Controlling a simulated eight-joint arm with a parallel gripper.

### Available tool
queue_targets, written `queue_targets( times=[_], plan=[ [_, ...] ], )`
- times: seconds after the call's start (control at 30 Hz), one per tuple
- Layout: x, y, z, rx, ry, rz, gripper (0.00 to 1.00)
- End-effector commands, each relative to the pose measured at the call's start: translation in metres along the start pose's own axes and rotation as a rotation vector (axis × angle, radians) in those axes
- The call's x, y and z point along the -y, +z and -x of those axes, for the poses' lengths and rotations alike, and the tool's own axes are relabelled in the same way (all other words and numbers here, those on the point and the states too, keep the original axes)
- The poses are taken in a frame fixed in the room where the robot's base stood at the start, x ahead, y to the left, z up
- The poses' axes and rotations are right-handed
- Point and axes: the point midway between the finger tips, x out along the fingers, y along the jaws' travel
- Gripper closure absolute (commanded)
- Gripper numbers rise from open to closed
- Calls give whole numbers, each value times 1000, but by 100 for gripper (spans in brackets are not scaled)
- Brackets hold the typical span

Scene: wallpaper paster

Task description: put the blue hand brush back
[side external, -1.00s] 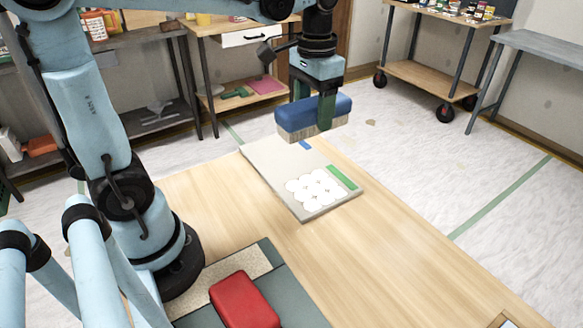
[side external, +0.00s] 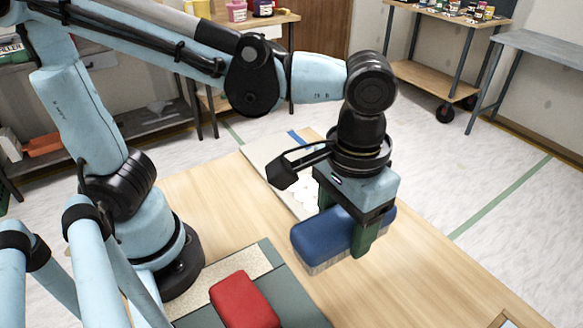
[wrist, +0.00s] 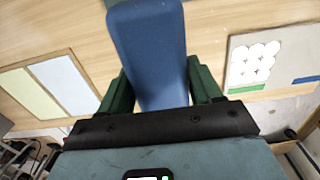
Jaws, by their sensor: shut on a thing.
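The blue hand brush (side external: 322,236) has a blue top and pale bristles on its underside. My gripper (side external: 362,236) is shut on it, with the green fingers on either side of the blue body. The brush is held above the wooden table (side external: 421,268), bristles down. In the wrist view the blue brush (wrist: 150,50) lies between my two fingers (wrist: 160,92). A red block-shaped thing (side external: 243,301) rests on a grey-green mat (side external: 290,292) with a beige strip, at the near edge of the picture.
A pale board (side external: 268,155) with white discs lies behind my gripper, partly hidden; its discs and green strip show in the wrist view (wrist: 254,62). A framed panel of pale strips (wrist: 52,86) lies at the wrist view's left.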

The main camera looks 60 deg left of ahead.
Motion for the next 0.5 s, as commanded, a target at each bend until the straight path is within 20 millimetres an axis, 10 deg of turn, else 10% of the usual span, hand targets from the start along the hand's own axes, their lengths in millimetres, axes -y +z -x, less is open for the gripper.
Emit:
queue_targets(
  times=[0.5],
  plan=[
    [-23,26,-7,0,0,0,68]
  ],
)
